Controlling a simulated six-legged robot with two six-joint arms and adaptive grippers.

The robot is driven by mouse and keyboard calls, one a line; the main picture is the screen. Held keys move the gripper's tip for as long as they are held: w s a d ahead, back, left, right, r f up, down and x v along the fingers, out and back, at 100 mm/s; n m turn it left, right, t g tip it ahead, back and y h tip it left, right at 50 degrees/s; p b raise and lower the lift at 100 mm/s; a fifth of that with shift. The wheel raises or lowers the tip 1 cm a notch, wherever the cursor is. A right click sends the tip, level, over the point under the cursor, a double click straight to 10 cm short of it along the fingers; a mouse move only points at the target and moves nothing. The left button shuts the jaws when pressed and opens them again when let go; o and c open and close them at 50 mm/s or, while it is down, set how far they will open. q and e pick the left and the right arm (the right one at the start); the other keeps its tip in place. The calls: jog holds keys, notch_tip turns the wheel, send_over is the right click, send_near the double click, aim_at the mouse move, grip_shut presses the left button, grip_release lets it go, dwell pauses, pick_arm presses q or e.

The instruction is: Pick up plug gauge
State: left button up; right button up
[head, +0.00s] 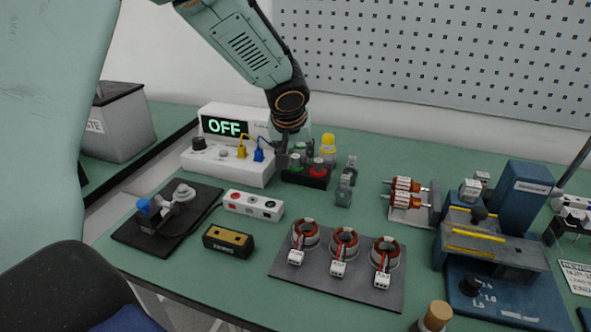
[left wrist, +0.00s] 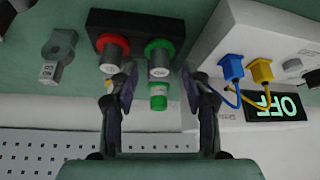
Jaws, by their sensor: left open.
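A black block (head: 305,179) on the green bench holds short metal cylinders, one with a red collar (head: 318,168) and one with a green collar (head: 296,160); these look like the plug gauges. In the left wrist view the red-collared cylinder (left wrist: 112,50) and green-collared cylinder (left wrist: 159,60) stand side by side in the block. A small green piece (left wrist: 158,97) shows below the green-collared one. My left gripper (head: 289,153) is open above the block; its fingers (left wrist: 156,80) frame the green-collared cylinder, with contact unclear. My right gripper is not in view.
A white power supply reading OFF (head: 220,128) with yellow and blue plugs stands just left of the gripper. Grey pieces (head: 345,187) lie to the right.

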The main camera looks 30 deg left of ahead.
pick_arm(q)
jog(key=shift+w+a+f, duration=0.2)
jog(key=shift+f, duration=0.25)
jog(key=shift+w, duration=0.1)
jog(key=shift+d, duration=0.15)
jog(key=shift+w, duration=0.1)
jog(key=shift+c, duration=0.5)
jog(key=c, duration=0.5)
grip_shut()
